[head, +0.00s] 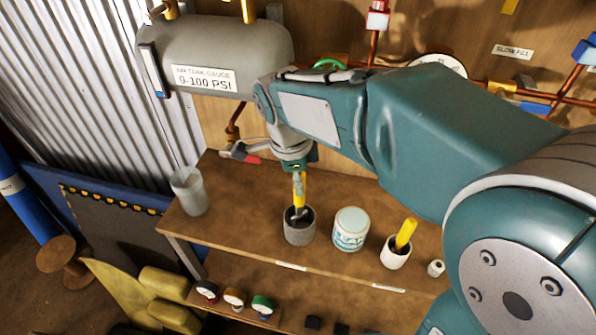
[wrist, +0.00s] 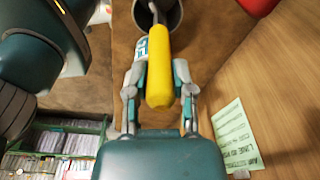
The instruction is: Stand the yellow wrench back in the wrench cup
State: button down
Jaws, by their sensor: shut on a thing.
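The yellow wrench (head: 299,188) stands roughly upright under my gripper (head: 298,176), its lower metal end at the mouth of the dark grey cup (head: 299,232) on the wooden bench. In the wrist view the yellow handle (wrist: 160,75) lies between the two fingers of my gripper (wrist: 161,82), which is shut on it. The metal end reaches into the round opening of the cup (wrist: 174,20). Whether it touches the cup's bottom is hidden.
A labelled white tub (head: 350,230) stands just right of the grey cup. Further right is a white cup (head: 396,254) with another yellow-handled thing. A translucent cup (head: 189,192) stands at the left. Red-handled pliers (head: 240,153) lie behind. A grey tank (head: 215,50) hangs above.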

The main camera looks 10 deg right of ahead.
jog(key=shift+f, duration=2)
jog(key=shift+c, duration=2)
grip_release()
notch_tip(320, 180, up, 12)
jog(key=a, duration=0.1)
jog(key=shift+a, duration=0.3)
jog(key=shift+f, duration=0.1)
